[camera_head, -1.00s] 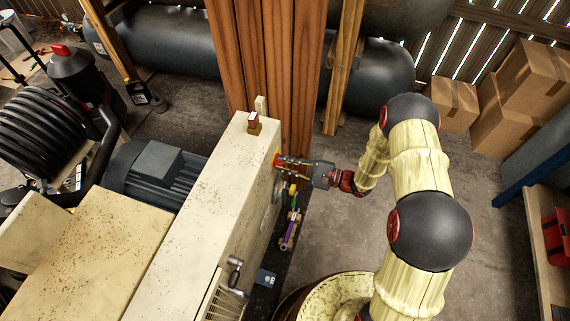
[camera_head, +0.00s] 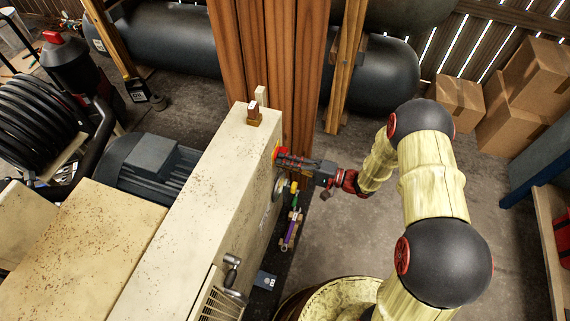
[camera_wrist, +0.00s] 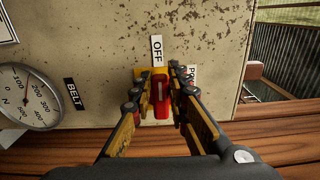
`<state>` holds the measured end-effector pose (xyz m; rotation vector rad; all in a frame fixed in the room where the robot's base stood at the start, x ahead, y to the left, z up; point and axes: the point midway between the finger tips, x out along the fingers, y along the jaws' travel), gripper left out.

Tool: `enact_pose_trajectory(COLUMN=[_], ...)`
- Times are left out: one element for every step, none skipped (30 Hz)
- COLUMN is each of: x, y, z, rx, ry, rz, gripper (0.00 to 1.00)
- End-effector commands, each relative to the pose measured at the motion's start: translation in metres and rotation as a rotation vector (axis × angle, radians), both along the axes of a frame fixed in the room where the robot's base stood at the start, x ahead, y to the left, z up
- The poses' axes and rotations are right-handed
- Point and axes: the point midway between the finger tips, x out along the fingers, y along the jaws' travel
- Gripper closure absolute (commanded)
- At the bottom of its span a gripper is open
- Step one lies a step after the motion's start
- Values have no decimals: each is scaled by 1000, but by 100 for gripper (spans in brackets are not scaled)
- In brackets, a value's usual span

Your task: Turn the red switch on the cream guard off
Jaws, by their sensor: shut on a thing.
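The cream guard (camera_head: 196,210) is a long, rust-specked box in the head view; its side panel (camera_wrist: 115,45) fills much of the wrist view. The red switch (camera_wrist: 160,92) sits on a yellow plate on this panel, next to a white "OFF" label (camera_wrist: 156,49). A second label (camera_wrist: 190,75) is partly hidden by a finger. In the wrist view my gripper (camera_wrist: 157,100) has one finger on each side of the red switch and is shut on it. In the head view my gripper (camera_head: 285,162) reaches the guard's right side, where it covers most of the switch.
A round gauge (camera_wrist: 28,97) and a "BELT" label (camera_wrist: 75,96) are on the panel beside the switch. Wooden posts (camera_head: 268,60) stand close behind the guard's far end.

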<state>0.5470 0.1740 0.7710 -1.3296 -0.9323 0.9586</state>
Motion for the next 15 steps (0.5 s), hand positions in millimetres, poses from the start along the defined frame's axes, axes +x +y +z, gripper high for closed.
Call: enact_pose_trajectory(x=[-1, -1, -1, -1, -1, -1, -1, -1, -1, -1, -1, -1, -1, -1, -1], y=[0, 0, 0, 0, 0, 0, 0, 0, 0, 0, 0, 0, 0, 0, 0], z=[-3, -3, -3, -3, -3, -3, -3, -3, -3, -3, -3, -3, -3, -3, -3], rx=[-5, -7, -10, -12, -14, -15, -16, -17, -17, -17, -17, -17, -17, -17, -17], ry=[-8, -14, -22, -27, -30, -34, -37, -38, -39, -39, -39, -39, -39, -39, -39], rz=[0, 0, 0, 0, 0, 0, 0, 0, 0, 0, 0, 0, 0, 0, 0], gripper=[100, 100, 100, 100, 100, 100, 100, 100, 100, 100, 100, 100, 100, 100, 100])
